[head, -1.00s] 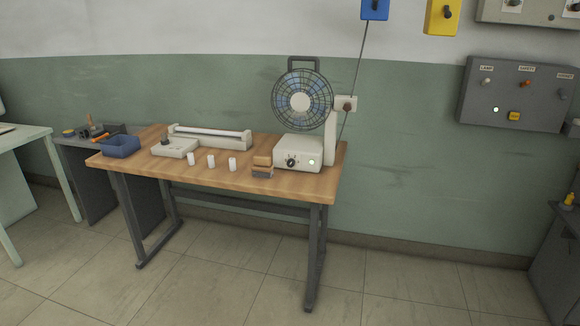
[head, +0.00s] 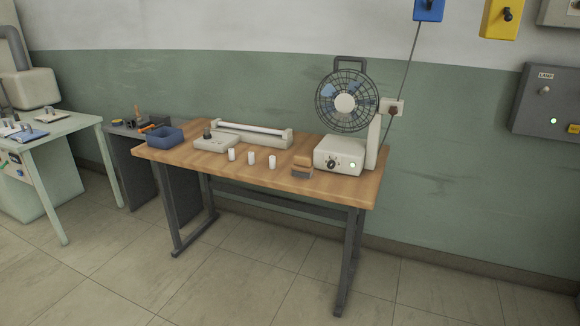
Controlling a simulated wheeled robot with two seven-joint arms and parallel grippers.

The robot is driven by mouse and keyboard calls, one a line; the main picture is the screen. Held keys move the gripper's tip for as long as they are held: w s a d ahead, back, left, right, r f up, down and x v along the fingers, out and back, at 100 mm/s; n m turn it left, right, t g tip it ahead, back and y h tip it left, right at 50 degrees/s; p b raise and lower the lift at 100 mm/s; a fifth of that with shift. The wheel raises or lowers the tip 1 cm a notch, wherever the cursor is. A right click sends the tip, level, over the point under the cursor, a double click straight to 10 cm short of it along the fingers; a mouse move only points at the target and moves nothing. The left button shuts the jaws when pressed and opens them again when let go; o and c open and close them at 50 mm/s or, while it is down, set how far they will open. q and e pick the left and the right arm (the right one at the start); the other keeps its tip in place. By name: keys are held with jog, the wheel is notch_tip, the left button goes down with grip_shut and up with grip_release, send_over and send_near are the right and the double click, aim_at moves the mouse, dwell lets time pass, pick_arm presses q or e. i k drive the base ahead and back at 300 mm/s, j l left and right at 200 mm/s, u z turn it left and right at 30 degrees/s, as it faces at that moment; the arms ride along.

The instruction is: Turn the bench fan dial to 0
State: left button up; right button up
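The bench fan (head: 345,103) stands at the right end of the wooden workbench, with a round wire cage above a cream base (head: 340,154). Its black dial (head: 331,164) is on the front of the base, at the left. The dial's markings are too small to read. A small light (head: 352,165) glows greenish-white to the right of the dial. Neither of my grippers shows in the head view.
The wooden bench (head: 240,178) also bears a blue bin (head: 165,137), a lamp-like tube unit (head: 250,133), a small box with a knob (head: 213,145), white cups (head: 252,157) and stacked blocks (head: 302,165). A pale green table (head: 60,132) is at left. The floor in front is clear.

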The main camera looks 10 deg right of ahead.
aim_at(331, 164)
jog(key=i+l+u, duration=0.25)
jog(key=l+u, duration=0.3)
jog(key=i+l+u, duration=0.5)
jog(key=l, duration=0.8)
jog(key=l+u, duration=0.25)
jog(key=l, duration=0.85)
jog(key=i+l, duration=0.1)
jog(key=l, duration=2.2)
jog(key=i+u, duration=0.05)
